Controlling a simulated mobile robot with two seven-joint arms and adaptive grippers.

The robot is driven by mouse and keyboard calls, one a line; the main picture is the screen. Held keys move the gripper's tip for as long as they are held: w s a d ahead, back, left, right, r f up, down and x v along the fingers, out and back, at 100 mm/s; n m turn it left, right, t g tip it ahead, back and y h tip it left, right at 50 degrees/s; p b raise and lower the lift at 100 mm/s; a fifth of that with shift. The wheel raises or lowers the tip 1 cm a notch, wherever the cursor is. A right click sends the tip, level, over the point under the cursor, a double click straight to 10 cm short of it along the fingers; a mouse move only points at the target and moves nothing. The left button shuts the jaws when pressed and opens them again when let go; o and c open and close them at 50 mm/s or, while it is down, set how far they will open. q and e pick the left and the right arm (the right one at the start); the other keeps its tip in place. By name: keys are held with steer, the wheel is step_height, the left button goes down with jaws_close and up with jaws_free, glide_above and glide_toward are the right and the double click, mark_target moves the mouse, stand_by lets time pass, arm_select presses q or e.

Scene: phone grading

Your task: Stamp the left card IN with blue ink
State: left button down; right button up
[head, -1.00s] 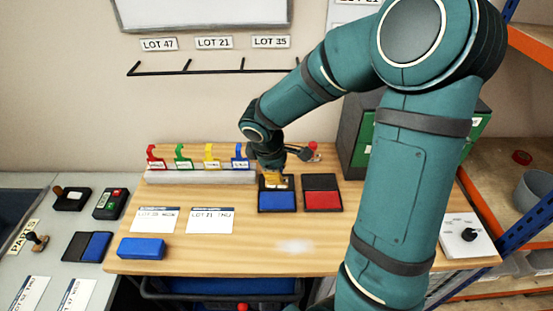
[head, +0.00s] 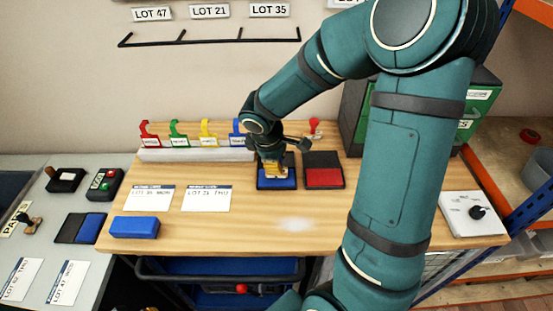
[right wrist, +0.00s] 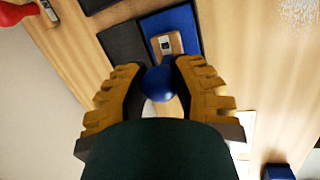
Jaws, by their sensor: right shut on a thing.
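My right gripper (head: 273,168) is shut on a stamp with a round blue knob (right wrist: 164,82). The stamp's wooden base (right wrist: 168,43) is over the blue ink pad (head: 281,183) and appears to rest on it. I cannot tell for certain that they touch. The blue pad also shows in the right wrist view (right wrist: 184,20). The left card (head: 152,199) lies flat on the wooden table, left of the pads, with a printed lot line. The right card (head: 207,201) lies beside it. My left gripper is not in view.
The red ink pad (head: 323,177) sits right of the blue one. A stamp with a red knob (head: 314,124) stands behind. A blue block (head: 135,227) lies at the front left. Coloured hooks line a pale rail (head: 195,155). The table's front middle is clear.

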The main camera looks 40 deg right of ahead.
steer(key=shift+f+b, duration=0.55)
steer(key=shift+b, duration=0.05)
stand_by(1.7)
steer(key=shift+r, duration=0.1)
stand_by(0.4)
steer(key=shift+r+p, duration=2.8)
steer(key=shift+r, duration=0.7)
steer(key=shift+a+f, duration=0.1)
